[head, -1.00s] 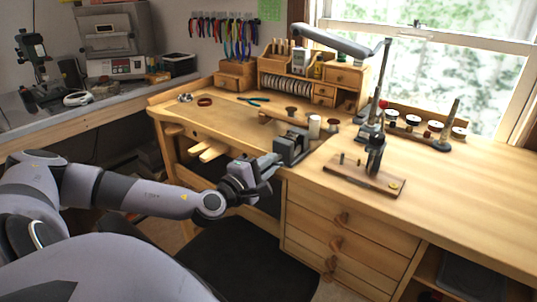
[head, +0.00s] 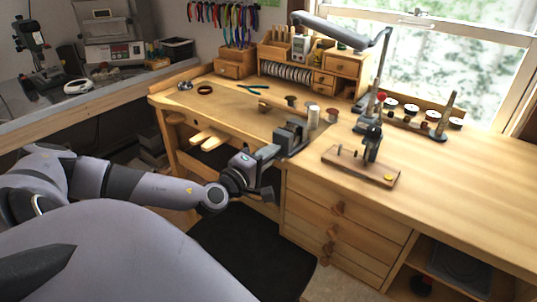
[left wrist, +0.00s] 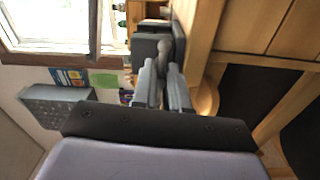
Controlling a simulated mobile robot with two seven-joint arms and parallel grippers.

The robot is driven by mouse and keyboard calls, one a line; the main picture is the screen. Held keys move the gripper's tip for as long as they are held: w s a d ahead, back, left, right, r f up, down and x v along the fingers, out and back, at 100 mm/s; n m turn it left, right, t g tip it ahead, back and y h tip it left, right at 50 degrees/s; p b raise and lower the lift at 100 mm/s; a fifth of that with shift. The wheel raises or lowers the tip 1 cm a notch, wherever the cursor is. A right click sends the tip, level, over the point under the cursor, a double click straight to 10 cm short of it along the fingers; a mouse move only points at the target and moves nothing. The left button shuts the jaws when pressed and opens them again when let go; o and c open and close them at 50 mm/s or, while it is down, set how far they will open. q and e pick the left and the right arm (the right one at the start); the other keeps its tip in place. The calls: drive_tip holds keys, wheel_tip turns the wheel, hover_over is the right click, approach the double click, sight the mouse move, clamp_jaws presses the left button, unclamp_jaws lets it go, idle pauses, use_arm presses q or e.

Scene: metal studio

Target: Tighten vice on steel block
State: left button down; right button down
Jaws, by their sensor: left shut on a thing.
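The dark grey vice (head: 291,138) is fixed at the front edge of the wooden bench. My left gripper (head: 272,151) reaches it from the front left. In the left wrist view, the fingers of my left gripper (left wrist: 163,82) are close together on the grey vice handle (left wrist: 166,47), with the vice body (left wrist: 150,46) just beyond. The fingers hide part of the handle. I cannot make out the steel block between the jaws. My right gripper is not in view.
A pale cylinder (head: 313,117) stands behind the vice. A wooden board with a small stand (head: 361,165) lies to its right, near the lamp (head: 331,31). Pliers (head: 250,89) lie further back. Drawers (head: 345,220) are below; the right bench top is largely clear.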

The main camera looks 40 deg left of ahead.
use_arm(q)
drive_tip(key=shift+f, duration=0.1)
drive_tip(key=c, duration=1.1)
unclamp_jaws()
drive_tip(key=shift+c, duration=0.2)
drive_tip(key=s, duration=0.7)
drive_tip(key=shift+s+d+b, duration=0.15)
drive_tip(key=shift+d+b, duration=0.2)
drive_tip(key=shift+d, duration=0.05)
